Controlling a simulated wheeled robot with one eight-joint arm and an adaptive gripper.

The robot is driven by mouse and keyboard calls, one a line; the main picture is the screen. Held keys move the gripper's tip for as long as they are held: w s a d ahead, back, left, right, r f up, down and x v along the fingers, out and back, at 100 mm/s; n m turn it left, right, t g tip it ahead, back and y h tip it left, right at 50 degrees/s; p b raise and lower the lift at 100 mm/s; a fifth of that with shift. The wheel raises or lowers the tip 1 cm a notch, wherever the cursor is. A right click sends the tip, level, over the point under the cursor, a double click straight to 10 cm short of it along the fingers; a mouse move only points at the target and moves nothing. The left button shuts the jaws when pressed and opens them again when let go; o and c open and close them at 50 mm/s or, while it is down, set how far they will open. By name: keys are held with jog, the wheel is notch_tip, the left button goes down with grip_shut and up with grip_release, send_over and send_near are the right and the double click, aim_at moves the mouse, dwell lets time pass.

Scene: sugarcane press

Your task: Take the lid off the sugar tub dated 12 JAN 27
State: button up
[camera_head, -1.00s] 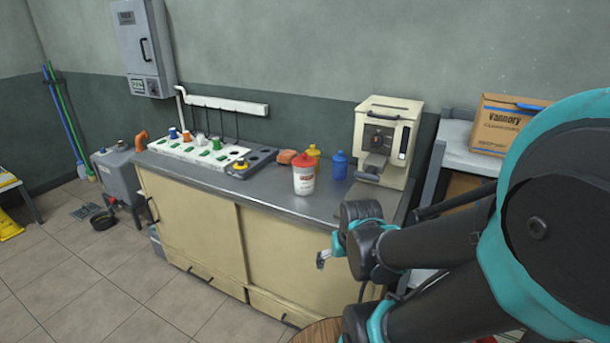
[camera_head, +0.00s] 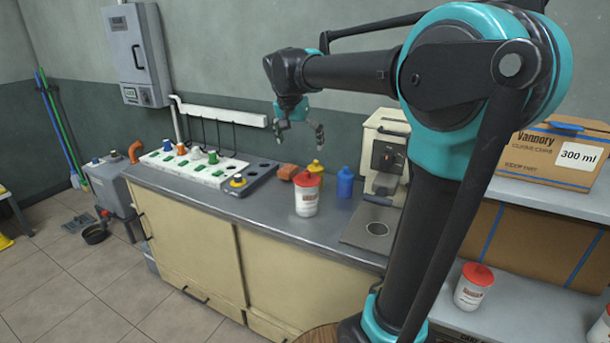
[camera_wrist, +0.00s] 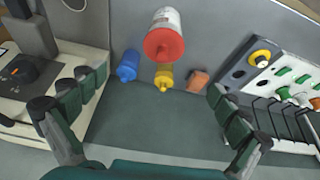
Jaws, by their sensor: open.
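A white sugar tub (camera_head: 306,200) with a red lid (camera_head: 307,179) stands upright on the steel counter. In the wrist view the tub (camera_wrist: 166,14) shows from above, with its red lid (camera_wrist: 164,45) on. Another red-lidded tub (camera_head: 472,292) stands on the lower shelf at right, and part of one more (camera_head: 600,332) shows at the right edge. The dates on the labels are too small to read. My gripper (camera_head: 300,133) is open and empty above the back of the counter, higher than the counter tub and apart from it.
A yellow bottle (camera_head: 316,167), a blue bottle (camera_head: 345,183) and a reddish block (camera_head: 288,171) stand close behind the counter tub. A cream press machine (camera_head: 388,135) is to the right and a white rack (camera_head: 190,168) to the left. The counter's front left is clear.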

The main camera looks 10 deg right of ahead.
notch_tip(320, 180, up, 2)
jog(key=w, duration=0.2)
send_over(307, 172)
jog(key=a, duration=0.2)
jog(key=f, duration=0.7)
jog(key=s+f, duration=0.1)
jog(key=f, duration=0.2)
jog(key=shift+d+f, duration=0.2)
jog(key=shift+s+d+x, duration=0.1)
jog(key=shift+x, duration=1.35)
jog(key=shift+s+d+x, duration=0.1)
jog(key=shift+d+x, duration=0.05)
jog(key=shift+x, duration=1.35)
jog(key=shift+s, duration=0.1)
jog(key=c, duration=1.3)
